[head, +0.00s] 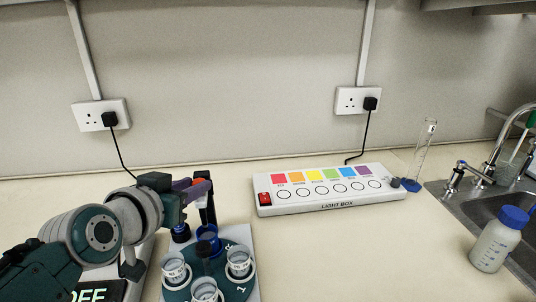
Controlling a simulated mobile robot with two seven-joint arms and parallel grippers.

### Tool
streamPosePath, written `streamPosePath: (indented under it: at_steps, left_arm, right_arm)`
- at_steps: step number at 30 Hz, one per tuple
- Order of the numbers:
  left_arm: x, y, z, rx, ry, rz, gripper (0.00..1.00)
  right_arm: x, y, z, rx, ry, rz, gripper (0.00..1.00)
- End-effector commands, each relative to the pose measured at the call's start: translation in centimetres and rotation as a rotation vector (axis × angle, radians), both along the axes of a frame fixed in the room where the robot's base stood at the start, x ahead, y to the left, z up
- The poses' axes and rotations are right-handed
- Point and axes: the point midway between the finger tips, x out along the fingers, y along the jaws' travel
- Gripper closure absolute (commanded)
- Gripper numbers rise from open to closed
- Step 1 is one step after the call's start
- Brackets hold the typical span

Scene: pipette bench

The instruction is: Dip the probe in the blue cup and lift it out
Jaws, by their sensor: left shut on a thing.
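My left gripper (205,205) comes in from the left and is shut on the probe (187,186), whose purple body and orange part show between the dark gripper parts. The blue cup (209,233) stands at the back of a round teal holder (228,285), just below and close to the gripper. Whether the probe's lower end is inside the cup or above it I cannot tell, as the gripper and its fingers cover it. My right gripper is not in view.
Several clear cups (239,263) sit in the holder around a dark central knob (204,250). A device with an "OFF" display (98,291) is at lower left. A light box (328,190), measuring cylinder (422,155), blue-capped bottle (494,246) and sink (480,207) lie right. The front middle bench is clear.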

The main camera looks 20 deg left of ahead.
Motion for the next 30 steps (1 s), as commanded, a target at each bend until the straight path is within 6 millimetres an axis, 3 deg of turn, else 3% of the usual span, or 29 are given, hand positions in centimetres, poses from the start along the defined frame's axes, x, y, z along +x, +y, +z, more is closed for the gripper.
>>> streamPosePath:
  at_steps: [1,2,9,20,30]
  left_arm:
    - [0.3,0.0,0.7,0.001,-0.018,0.002,1.00]
    - [0.3,0.0,0.7,0.001,-0.018,0.002,0.65]
    - [0.2,0.0,0.5,0.001,-0.012,0.001,0.39]
    - [-0.5,-0.1,0.6,0.002,-0.008,0.001,0.39]
    - [-5.8,-0.9,2.8,0.002,-0.008,0.001,0.39]
  right_arm:
    - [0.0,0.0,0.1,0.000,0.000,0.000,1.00]
    - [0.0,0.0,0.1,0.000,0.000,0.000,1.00]
    - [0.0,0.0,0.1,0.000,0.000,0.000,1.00]
    - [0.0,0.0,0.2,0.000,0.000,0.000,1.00]
    - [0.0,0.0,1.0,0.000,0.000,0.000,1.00]
